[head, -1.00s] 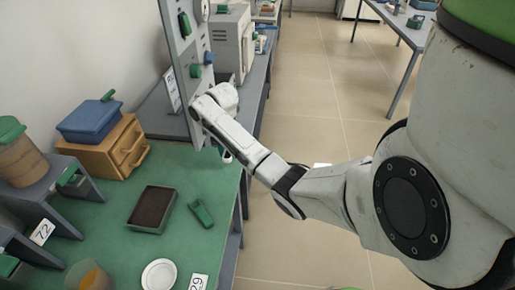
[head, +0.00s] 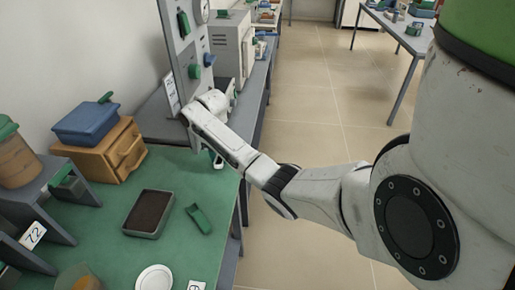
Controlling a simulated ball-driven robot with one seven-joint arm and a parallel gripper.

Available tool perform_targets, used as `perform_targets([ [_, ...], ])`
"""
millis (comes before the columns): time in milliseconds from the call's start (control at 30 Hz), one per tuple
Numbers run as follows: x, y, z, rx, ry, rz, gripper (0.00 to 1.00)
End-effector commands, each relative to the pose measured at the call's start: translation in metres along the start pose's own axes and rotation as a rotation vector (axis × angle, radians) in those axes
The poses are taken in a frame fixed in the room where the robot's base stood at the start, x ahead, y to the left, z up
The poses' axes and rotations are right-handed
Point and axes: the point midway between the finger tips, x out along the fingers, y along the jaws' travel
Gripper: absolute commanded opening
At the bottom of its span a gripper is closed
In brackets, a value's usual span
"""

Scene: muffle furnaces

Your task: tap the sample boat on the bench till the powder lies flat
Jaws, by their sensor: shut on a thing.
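My gripper (head: 217,160) is low over the right edge of the green-topped bench (head: 170,258), mostly hidden behind my own forearm. Only a small white and dark bit shows below the arm. It is shut on a small pale thing, which I take to be the sample boat. The boat's shape and its powder are hidden, so I cannot tell how the powder lies or whether the boat touches the bench.
A grey tray of dark brown material (head: 147,213), a green tool (head: 199,218) and a white dish (head: 154,278) lie on the bench nearer me. A wooden drawer box (head: 100,152) carries a blue case (head: 86,124). A grey panel (head: 185,60) stands just beyond my gripper.

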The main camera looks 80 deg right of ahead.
Motion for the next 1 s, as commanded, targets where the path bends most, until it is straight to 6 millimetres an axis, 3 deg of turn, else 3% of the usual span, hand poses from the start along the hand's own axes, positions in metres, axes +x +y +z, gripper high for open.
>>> perform_targets([
  [167, 0.033, -0.001, -0.001, 0.001, 0.003, -0.003, 0.09],
  [200, 0.029, 0.000, 0.000, 0.001, 0.000, 0.000, 0.04],
  [467, 0.025, 0.000, 0.000, 0.000, 0.001, -0.001, 0.05],
  [1000, -0.008, 0.000, -0.001, -0.001, 0.001, 0.000, 0.05],
])
